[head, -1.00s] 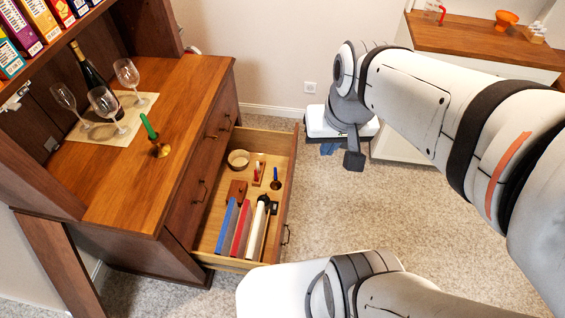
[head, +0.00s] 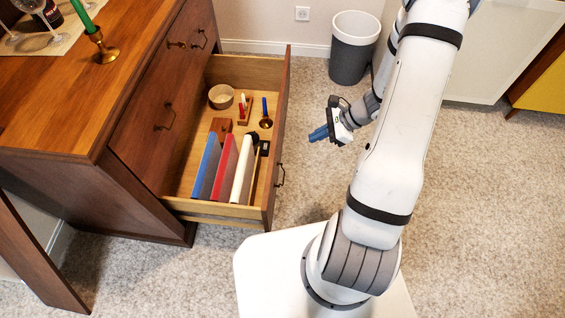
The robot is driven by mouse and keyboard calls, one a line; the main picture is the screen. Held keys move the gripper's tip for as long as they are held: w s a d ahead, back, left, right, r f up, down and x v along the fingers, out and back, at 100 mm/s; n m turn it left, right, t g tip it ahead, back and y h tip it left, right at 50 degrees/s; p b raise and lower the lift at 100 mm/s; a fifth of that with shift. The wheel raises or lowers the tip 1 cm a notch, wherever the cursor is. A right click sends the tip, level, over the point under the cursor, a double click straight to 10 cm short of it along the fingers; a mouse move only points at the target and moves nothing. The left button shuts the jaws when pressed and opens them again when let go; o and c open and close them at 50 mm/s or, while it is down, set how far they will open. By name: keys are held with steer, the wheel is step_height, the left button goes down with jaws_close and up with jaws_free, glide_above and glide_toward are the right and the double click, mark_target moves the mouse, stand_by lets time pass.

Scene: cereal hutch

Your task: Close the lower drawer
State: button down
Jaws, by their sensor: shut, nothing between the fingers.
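The lower drawer (head: 278,150) of the wooden hutch (head: 130,120) is pulled far out. Its dark front panel faces right and bears a small handle (head: 281,176). Inside are a round bowl (head: 221,96), blue, red and white books (head: 224,166) standing on edge, a small wooden stand and a brass holder with a blue candle. My gripper (head: 318,134), with blue fingers, is to the right of the drawer front, apart from it, pointing left toward it. It is shut and empty. The upper drawers (head: 160,110) are shut.
A grey bin with a white liner (head: 350,50) stands by the back wall, behind my arm. A brass candlestick with a green candle (head: 102,45) and glasses stand on the hutch top. Carpet (head: 310,90) is clear between drawer and bin. My white base is close to the drawer's near end.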

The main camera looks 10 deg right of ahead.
step_height(320, 180, down, 6)
steer(key=d+m+b, duration=0.1)
steer(key=m, duration=0.1)
steer(key=w+a+f+b, duration=0.3)
steer(key=a+f+b, duration=0.2)
steer(key=a, duration=0.5)
steer(key=shift+w+a+f+t, duration=0.2)
steer(key=shift+f+t, duration=0.2)
steer(key=shift+f, duration=0.65)
